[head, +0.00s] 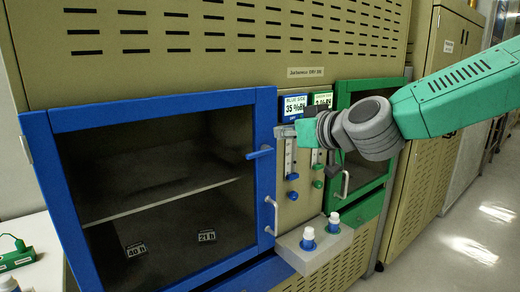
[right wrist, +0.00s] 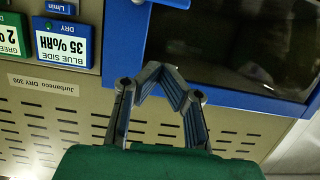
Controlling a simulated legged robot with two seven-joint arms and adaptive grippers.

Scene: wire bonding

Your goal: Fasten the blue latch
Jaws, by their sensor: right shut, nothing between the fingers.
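The blue latch (head: 260,153) is a short bar at the right edge of the blue-framed glass door (head: 150,115) in the head view. It points left over the frame and tilts slightly down. The door looks closed. My right gripper (head: 281,131) is shut and empty, just above and right of the latch in the picture. I cannot tell whether it touches the cabinet. In the right wrist view its fingertips (right wrist: 160,72) meet before the corner of the blue frame (right wrist: 235,97). The latch is not clearly seen there. My left gripper is not in view.
The blue-side display (head: 295,107) and flow meters with blue and green knobs sit behind my right gripper. A ledge (head: 313,247) holds two capped bottles. A green-framed door (head: 368,150) is right.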

